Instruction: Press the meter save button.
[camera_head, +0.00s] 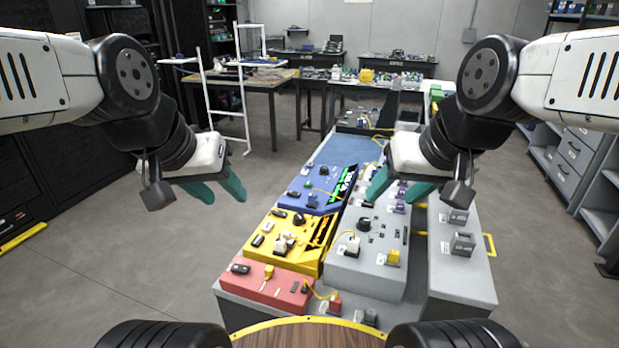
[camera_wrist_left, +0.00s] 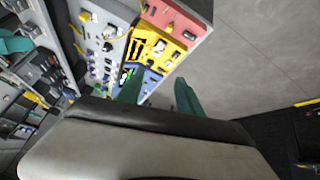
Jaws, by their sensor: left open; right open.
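No label that would name the meter or its save button is readable. A blue panel (camera_head: 322,185) with bright green markings stands on the workbench (camera_head: 240,312), and it also shows in the left wrist view (camera_wrist_left: 150,82). A grey panel (camera_head: 365,272) with a black knob (camera_head: 364,224) and small switches lies to its right and nearer. My left gripper (camera_head: 222,192) is open and empty, left of the blue panel and apart from it. My right gripper (camera_head: 394,192) is open and empty above the grey row, hiding part of it.
A yellow panel (camera_head: 303,262) and a red box (camera_head: 285,291) with a yellow cable stand nearer on the bench. Grey blocks (camera_head: 462,243) sit on the right-hand ledge. Side tables (camera_head: 258,82) stand behind. The floor (camera_head: 130,270) on the left is clear.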

